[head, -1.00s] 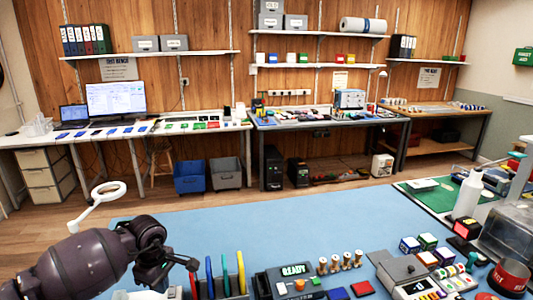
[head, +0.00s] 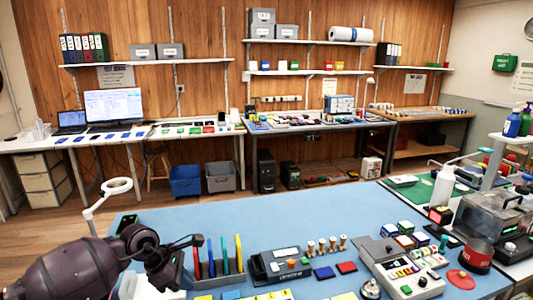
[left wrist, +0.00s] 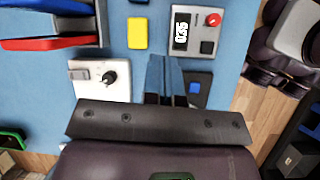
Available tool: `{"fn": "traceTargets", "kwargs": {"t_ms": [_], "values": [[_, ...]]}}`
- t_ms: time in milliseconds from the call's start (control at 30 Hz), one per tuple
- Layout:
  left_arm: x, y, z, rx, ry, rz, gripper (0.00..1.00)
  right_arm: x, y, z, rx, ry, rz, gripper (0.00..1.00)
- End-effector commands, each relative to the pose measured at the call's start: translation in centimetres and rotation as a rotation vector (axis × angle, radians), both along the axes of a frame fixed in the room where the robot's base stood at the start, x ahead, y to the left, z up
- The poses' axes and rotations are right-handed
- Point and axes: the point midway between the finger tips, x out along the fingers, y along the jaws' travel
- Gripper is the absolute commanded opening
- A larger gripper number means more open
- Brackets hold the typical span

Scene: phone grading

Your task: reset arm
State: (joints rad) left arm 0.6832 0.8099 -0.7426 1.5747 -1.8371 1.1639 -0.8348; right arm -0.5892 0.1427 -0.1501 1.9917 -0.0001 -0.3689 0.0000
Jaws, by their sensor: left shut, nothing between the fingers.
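My left arm enters from the lower left in the head view, with its dark gripper (head: 172,268) low over the near left part of the blue bench (head: 190,217), beside a rack of coloured upright slabs (head: 225,262). In the left wrist view the gripper's two fingers (left wrist: 165,65) are together and hold nothing. They point over the blue surface between a white box with a black knob (left wrist: 100,80) and a dark device with a blue button (left wrist: 196,88). Their exact height above the bench is unclear. My right gripper is not seen.
A grey device with a screen (head: 280,264), wooden pegs (head: 327,245) and a keypad machine (head: 400,268) stand to the right. The bench's far middle is clear.

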Motion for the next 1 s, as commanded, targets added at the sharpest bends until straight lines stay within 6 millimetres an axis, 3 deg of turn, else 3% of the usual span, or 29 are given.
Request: {"fn": "traceTargets", "kwargs": {"t_ms": [100,233,400,500,667,767,933,967,1000], "values": [[0.6,-4.6,3.9,-0.299,0.02,0.13,0.0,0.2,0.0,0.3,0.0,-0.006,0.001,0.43],[0.5,-8.7,7.9,-0.668,0.13,0.302,0.0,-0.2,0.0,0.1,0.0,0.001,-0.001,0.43],[0.1,-10.9,12.0,-1.126,0.376,0.556,0.0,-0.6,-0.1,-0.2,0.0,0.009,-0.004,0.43],[0.0,-10.5,13.2,-1.377,0.56,0.727,0.0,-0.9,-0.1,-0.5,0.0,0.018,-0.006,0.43],[-0.2,-8.0,12.7,-1.735,0.9,1.036,0.0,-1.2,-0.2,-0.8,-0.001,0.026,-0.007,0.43],[-0.8,-5.6,10.5,-1.929,1.129,1.253,0.0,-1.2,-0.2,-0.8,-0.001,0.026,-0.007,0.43],[-3.3,-1.6,4.9,-2.17,1.486,1.609,0.0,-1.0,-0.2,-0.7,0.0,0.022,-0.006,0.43],[-4.0,-1.0,3.8,2.17,-1.519,-1.645,0.0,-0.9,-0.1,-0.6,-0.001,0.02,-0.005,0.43],[-4.9,-0.2,2.4,2.07,-1.489,-1.613,0.0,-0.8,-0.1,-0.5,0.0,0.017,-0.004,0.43]]}}
